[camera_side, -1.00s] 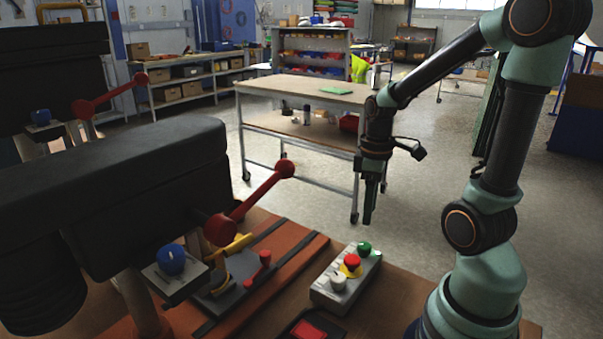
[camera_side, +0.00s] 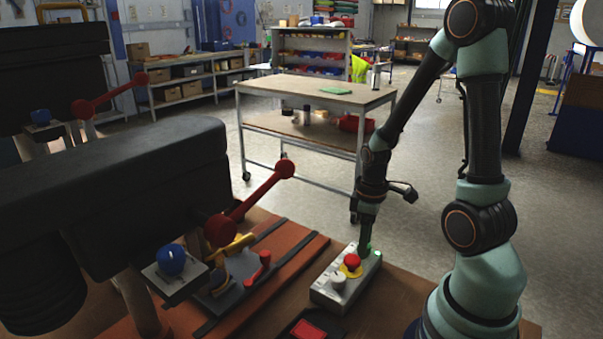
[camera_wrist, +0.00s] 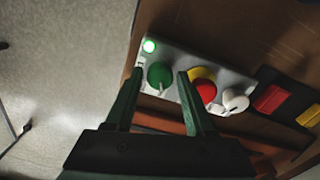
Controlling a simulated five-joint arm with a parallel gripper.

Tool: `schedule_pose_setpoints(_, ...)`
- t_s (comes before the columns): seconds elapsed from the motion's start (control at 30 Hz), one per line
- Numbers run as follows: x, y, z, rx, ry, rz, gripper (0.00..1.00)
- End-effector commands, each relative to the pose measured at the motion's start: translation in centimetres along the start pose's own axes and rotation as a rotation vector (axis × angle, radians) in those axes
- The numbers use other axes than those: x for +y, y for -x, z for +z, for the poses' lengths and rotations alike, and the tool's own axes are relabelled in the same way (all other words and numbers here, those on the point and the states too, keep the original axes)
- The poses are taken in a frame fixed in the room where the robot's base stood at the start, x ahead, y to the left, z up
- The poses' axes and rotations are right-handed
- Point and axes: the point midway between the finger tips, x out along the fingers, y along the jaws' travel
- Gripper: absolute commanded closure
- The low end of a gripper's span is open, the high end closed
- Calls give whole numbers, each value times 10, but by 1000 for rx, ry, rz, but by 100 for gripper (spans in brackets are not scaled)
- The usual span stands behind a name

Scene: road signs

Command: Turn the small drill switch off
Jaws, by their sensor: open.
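A grey control box (camera_side: 330,295) sits on the bench, with a green knob (camera_wrist: 160,75), a red button (camera_side: 352,261) on a yellow ring and a white knob (camera_side: 338,281). The frames do not label which one is the small drill switch. My gripper (camera_wrist: 160,72) is open, pointing down, with its fingertips on either side of the green knob; whether they touch it I cannot tell. In the side view my gripper (camera_side: 366,247) is down at the box's far end and mostly hides the green knob. A green lamp (camera_wrist: 149,46) glows beside that knob.
Blue knobs (camera_side: 171,259) sit on the black drill machines at left, which have red levers (camera_side: 262,200). A red and black panel (camera_side: 305,328) lies near the box. An orange rail base (camera_side: 290,245) is left of it.

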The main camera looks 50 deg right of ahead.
Motion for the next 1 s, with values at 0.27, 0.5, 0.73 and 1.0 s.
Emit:
schedule_pose_setpoints(0.27, 0, 0, 0, 0, 0, 0, 100)
schedule_pose_setpoints(0.5, 0, 0, 0, 0, -35, 0, 100)
schedule_pose_setpoints(0.73, 0, 1, 0, 0, -161, 0, 100)
schedule_pose_setpoints(1.0, 0, 1, 0, 0, -403, 0, 100)
